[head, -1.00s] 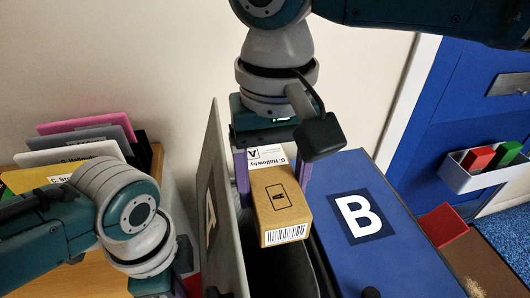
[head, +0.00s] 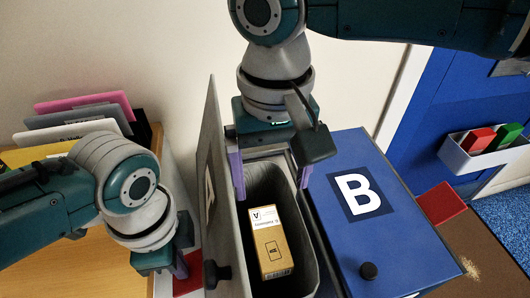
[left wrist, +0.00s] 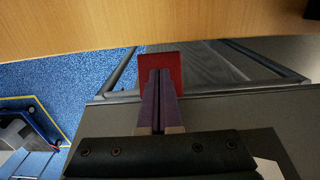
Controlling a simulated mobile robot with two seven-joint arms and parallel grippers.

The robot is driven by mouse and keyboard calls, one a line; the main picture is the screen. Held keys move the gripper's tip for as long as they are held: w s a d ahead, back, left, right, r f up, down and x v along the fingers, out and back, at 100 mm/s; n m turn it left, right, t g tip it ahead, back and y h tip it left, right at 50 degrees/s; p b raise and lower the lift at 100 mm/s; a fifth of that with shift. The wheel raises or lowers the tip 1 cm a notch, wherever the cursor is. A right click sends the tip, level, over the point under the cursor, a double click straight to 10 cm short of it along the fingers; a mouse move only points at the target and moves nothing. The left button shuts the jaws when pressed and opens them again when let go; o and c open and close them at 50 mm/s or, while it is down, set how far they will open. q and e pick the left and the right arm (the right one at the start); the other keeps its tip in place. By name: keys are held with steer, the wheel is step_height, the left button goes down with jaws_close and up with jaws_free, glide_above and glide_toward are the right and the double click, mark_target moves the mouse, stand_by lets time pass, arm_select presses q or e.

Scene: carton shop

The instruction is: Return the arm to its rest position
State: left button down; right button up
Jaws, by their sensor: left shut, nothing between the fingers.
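The raised grey lid (head: 212,150) marked A stands between my left gripper and the bin. A closed blue lid (head: 385,235) marked B with a black knob is at the right. A wooden desk (head: 105,245) with folders lies left. A white wall tray (head: 462,160) holds blocks.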

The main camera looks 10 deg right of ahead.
steer(key=shift+o, duration=0.3)
stand_by(0.6)
step_height(320, 180, up, 14)
stand_by(0.9)
stand_by(0.8)
arm_select(q)
step_height(320, 180, up, 12)
steer(key=p, duration=1.1)
steer(key=shift+p, duration=0.4)
arm_select(e)
step_height(320, 180, up, 12)
arm_select(q)
steer(key=shift+r, duration=0.1)
arm_select(e)
steer(key=shift+f, duration=0.1)
